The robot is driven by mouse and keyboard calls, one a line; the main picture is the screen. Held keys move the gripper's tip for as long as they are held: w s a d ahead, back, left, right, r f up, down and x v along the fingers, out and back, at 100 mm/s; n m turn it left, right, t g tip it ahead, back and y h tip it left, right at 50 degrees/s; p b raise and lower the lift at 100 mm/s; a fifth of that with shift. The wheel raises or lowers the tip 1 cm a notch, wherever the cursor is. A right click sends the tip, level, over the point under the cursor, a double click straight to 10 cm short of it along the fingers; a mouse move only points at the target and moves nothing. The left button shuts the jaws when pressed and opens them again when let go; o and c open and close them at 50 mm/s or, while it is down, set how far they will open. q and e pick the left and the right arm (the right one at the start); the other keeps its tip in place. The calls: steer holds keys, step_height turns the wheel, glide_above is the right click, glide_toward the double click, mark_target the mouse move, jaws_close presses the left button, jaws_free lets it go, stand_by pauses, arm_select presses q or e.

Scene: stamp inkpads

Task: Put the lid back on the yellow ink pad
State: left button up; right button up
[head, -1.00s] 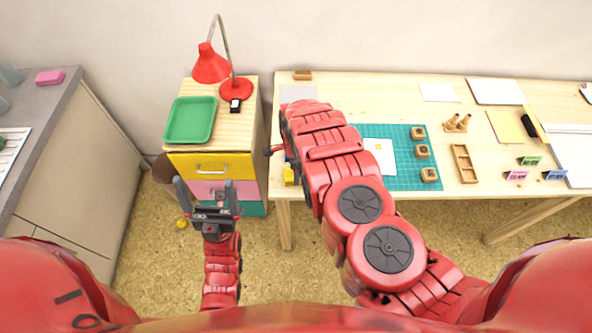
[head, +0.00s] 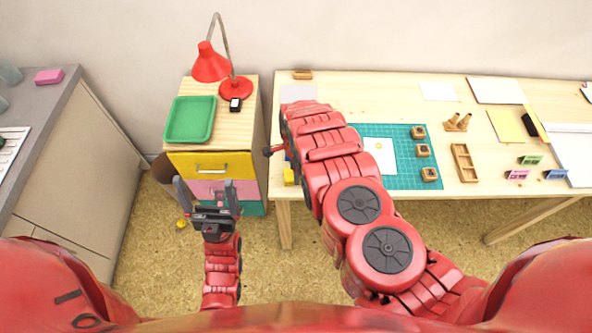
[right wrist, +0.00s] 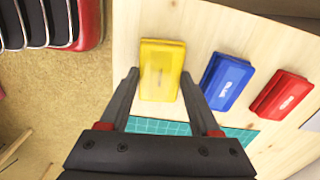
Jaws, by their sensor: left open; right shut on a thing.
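In the right wrist view the yellow ink pad (right wrist: 162,70) lies on the wooden table near its edge. A yellow lid with a faint mark appears to sit on top; how fully it is seated I cannot tell. My right gripper (right wrist: 160,74) is shut on this yellow piece, one finger at each side. In the head view my arm hides that gripper, and only a bit of yellow (head: 289,177) shows beside it at the table's front edge. My left gripper (head: 207,185) is open and empty, in front of the drawer cabinet.
A blue ink pad (right wrist: 228,81) and a red one (right wrist: 282,95) lie beside the yellow one, both lidded. A green cutting mat (head: 405,178) with wooden stamps covers mid-table. The cabinet (head: 248,128) bears a green tray (head: 190,120) and a red lamp (head: 211,66).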

steer(key=o, duration=1.4)
steer(key=shift+r, duration=0.1)
steer(key=shift+r+p, duration=2.7)
steer(key=shift+r, duration=0.75)
steer(key=shift+c, duration=0.2)
jaws_close()
